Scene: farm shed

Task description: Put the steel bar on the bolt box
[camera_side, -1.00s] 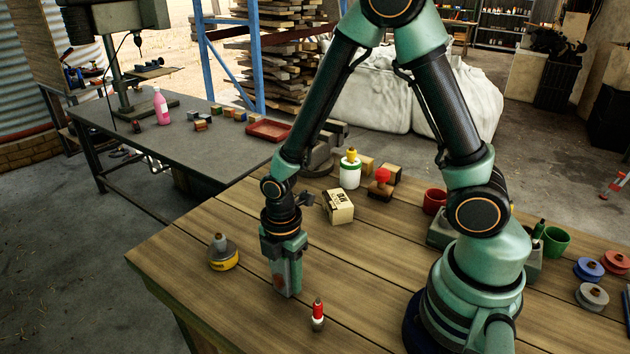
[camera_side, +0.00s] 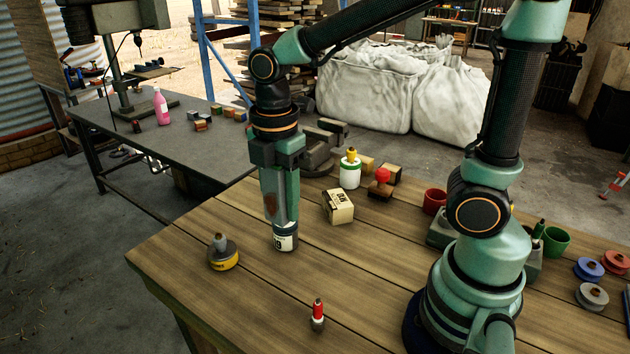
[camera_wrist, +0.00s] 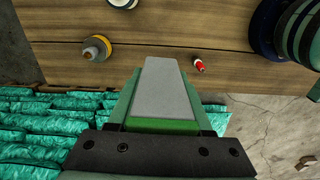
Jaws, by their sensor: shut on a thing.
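My gripper (camera_side: 280,222) is shut, pointing down above the wooden bench. A rust-brown patch (camera_side: 270,206) low at its fingers seems to be the steel bar; most of the bar is hidden by the fingers. In the wrist view my gripper (camera_wrist: 166,90) shows as a grey face with green edges, and I cannot make out the bar there. The bolt box (camera_side: 339,207), a small cream carton with dark print, sits on the bench to the right of my gripper, apart from it. The box is not in the wrist view.
A labelled tin (camera_side: 286,239) stands just below my gripper in the side view. A yellow-and-grey round item (camera_side: 223,255) is to the left, a red-topped plug (camera_side: 318,313) in front. A white-green bottle (camera_side: 350,170) and a red-knobbed stamp (camera_side: 380,184) stand behind the box.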

